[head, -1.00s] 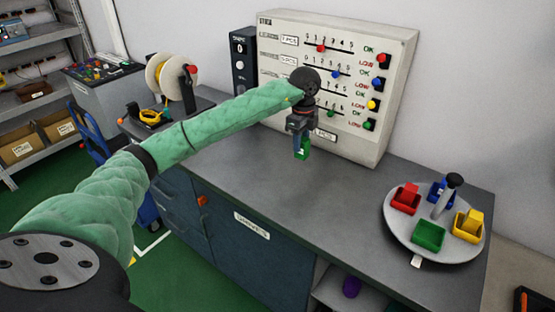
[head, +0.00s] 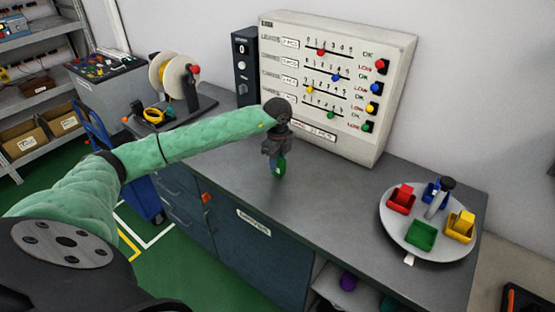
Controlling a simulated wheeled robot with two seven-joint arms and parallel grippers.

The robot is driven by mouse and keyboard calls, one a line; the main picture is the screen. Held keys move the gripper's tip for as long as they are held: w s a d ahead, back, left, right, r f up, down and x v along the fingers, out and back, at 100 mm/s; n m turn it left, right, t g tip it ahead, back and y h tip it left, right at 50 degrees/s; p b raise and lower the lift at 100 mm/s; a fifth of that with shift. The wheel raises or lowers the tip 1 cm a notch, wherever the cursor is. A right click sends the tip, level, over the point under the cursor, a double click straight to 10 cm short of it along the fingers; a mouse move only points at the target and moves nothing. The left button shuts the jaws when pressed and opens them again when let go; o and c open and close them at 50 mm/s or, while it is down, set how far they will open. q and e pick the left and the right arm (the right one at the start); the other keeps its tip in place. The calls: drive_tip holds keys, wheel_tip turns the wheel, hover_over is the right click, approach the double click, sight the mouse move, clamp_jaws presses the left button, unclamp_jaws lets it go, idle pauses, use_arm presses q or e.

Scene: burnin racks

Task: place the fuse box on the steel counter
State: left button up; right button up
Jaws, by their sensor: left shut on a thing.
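The fuse box (head: 280,168) is a small green block with a pale mark. My left gripper (head: 276,156) is shut on it, with the jaws pointing down and covering its upper part. They are over the steel counter (head: 320,196), a grey worktop on blue cabinets, in front of the panel. I cannot tell whether the box's lower end touches the counter. My right gripper is not in view.
A beige panel (head: 345,60) with coloured sliders stands at the counter's back. A round turntable (head: 393,228) with coloured bins is at right; its green bin (head: 421,236) is empty. A wire spool (head: 172,78) stands at left. The counter's middle is clear.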

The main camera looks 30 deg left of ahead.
use_arm(q)
drive_tip(key=shift+f, duration=0.4)
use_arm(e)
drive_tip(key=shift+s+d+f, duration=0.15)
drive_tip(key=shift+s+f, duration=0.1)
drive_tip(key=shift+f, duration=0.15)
use_arm(q)
drive_tip(key=o, duration=0.9)
drive_tip(key=shift+o, duration=0.3)
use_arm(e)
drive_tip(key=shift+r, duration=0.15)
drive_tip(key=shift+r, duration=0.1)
